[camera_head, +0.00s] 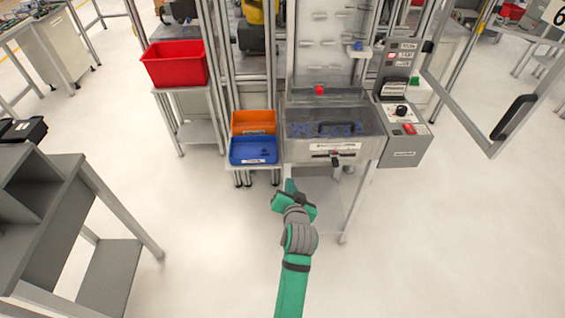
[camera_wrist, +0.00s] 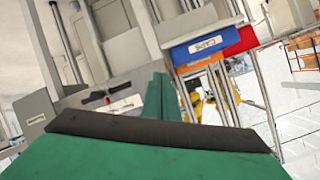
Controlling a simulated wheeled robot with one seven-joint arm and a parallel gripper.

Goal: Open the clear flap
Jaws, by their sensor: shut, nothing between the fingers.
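The clear flap (camera_head: 362,122) covers the bin on the front of the machine in the head view. It lies closed, with a black handle (camera_head: 338,128) across it and blue pieces faintly visible beneath. My gripper (camera_head: 291,186) is below and to the left of the flap, in front of the machine and apart from the handle. It is shut and empty. In the wrist view the green finger (camera_wrist: 157,100) points toward the machine front; I cannot clearly make out the flap there.
A red-and-black latch (camera_head: 335,157) is on the panel below the flap. Orange (camera_head: 253,122) and blue (camera_head: 254,150) bins sit left of it. A control box (camera_head: 403,130) stands right, near an open framed door (camera_head: 478,124). The floor around my arm is clear.

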